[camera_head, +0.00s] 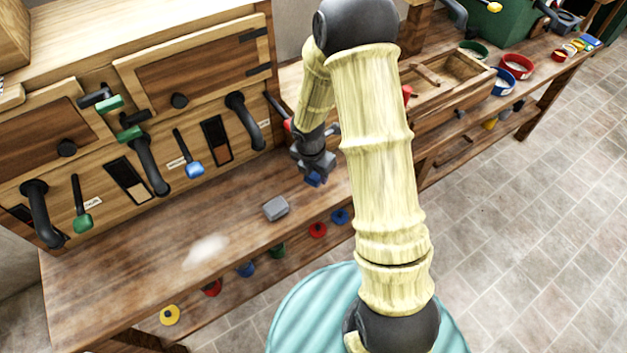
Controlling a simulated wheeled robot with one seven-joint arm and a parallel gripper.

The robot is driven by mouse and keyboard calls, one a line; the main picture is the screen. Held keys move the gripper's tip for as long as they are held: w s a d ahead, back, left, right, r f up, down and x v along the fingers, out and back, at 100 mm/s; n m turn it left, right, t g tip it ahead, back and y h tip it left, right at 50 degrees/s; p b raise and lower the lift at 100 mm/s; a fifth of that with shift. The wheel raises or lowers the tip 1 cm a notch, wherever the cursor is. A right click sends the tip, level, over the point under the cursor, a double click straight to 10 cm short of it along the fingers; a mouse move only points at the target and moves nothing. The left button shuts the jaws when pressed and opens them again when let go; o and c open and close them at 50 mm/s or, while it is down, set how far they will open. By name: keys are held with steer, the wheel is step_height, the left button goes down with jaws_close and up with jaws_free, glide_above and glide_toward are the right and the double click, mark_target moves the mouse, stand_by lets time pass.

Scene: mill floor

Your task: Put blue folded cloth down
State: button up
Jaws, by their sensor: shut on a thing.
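My gripper (315,171) is over the wooden bench, behind my arm's large pale link. It is shut on a small dark blue thing, the blue folded cloth (316,180), which shows just below the fingers. The cloth is close to the bench top (230,215), but I cannot tell whether it touches it. Most of the cloth is hidden by the fingers.
A grey block (275,208) lies on the bench to the left of my gripper, with a white powdery patch (205,250) further left. A wooden cabinet with levers (150,165) stands behind. An open drawer (440,80) and bowls (515,67) are at right.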

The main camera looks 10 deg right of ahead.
mark_target(316, 191)
steer(key=shift+w+f+b, duration=0.1)
steer(key=shift+f+b, duration=0.2)
steer(key=shift+f, duration=0.3)
steer(key=shift+a+f+b, duration=0.15)
steer(key=shift+f+b, duration=0.15)
steer(key=shift+s+f+b, duration=0.45)
steer(key=shift+b, duration=0.15)
steer(key=shift+w+d, duration=0.1)
steer(key=shift+d, duration=0.25)
steer(key=shift+a, duration=0.1)
step_height(316, 191, down, 4)
steer(key=b, duration=0.3)
steer(key=shift+a+r+b, duration=0.1)
steer(key=shift+b, duration=0.3)
steer(key=shift+w, duration=0.25)
